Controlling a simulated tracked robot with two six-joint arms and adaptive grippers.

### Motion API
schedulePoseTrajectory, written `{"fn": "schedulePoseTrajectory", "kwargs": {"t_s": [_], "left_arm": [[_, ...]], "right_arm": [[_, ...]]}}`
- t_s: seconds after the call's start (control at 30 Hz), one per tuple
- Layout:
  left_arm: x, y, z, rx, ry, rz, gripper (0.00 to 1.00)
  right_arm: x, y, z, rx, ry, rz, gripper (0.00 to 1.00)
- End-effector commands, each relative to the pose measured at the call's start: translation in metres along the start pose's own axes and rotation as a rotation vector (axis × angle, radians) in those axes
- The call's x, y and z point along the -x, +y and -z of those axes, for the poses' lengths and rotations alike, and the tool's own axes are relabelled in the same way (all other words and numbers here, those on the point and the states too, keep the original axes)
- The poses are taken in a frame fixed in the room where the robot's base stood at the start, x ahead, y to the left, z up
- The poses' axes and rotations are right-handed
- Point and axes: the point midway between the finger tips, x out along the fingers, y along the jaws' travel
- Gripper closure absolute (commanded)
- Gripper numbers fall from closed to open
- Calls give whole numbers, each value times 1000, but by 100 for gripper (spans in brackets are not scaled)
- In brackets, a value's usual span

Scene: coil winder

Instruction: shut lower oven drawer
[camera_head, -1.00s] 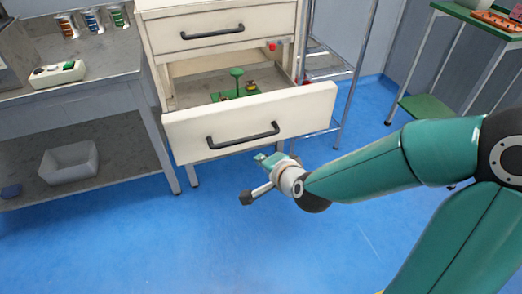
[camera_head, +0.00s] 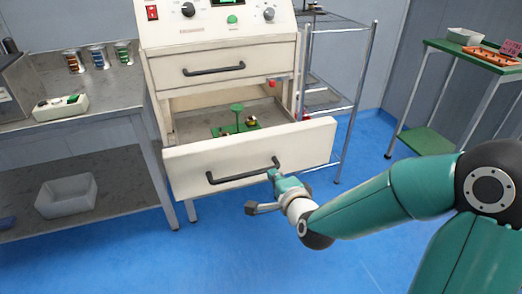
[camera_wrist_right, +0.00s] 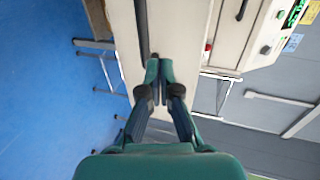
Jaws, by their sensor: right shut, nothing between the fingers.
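The lower oven drawer (camera_head: 300,146) is pulled out from the cream oven cabinet, with its inside showing. Its dark bar handle (camera_head: 232,178) runs across the front panel. A green fixture (camera_head: 237,122) stands inside the drawer. My right gripper (camera_head: 272,174) is shut and empty, its tip at the right end of the handle. In the right wrist view its closed fingers (camera_wrist_right: 158,62) are over the cream drawer front (camera_wrist_right: 172,28), close to the end of the dark handle (camera_wrist_right: 141,25). I cannot tell whether they touch. My left gripper is not in view.
The shut upper drawer (camera_head: 200,60) is above. A steel workbench (camera_head: 100,98) with a white bin (camera_head: 66,196) on its lower shelf stands at left. A wire rack (camera_head: 345,110) is right of the oven. Blue floor in front is clear.

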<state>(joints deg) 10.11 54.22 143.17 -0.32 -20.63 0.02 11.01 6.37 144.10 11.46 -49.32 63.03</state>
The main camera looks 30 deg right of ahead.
Motion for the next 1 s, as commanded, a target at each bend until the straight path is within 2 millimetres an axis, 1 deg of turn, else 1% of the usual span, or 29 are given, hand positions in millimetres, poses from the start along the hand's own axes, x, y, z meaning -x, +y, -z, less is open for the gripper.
{"fn": "schedulePoseTrajectory", "kwargs": {"t_s": [0.03,0.27,0.3,0.33,0.5,0.6,0.7,0.8,1.0], "left_arm": [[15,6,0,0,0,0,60],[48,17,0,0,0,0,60],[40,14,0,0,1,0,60],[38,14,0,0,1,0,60],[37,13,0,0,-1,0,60],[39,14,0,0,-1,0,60],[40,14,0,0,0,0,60],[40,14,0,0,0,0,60],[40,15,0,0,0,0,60]], "right_arm": [[0,-5,0,0,-2,-7,100],[-3,-3,-4,-20,-23,-5,100],[-16,3,-4,-20,-23,1,100],[-24,3,-4,-20,-23,3,100],[-59,3,-5,-19,-23,3,100],[-73,-4,-5,-19,-22,5,100],[-84,-7,-5,-19,-22,5,100],[-90,-9,-5,-19,-22,3,100],[-93,-10,-5,-19,-22,3,100]]}}
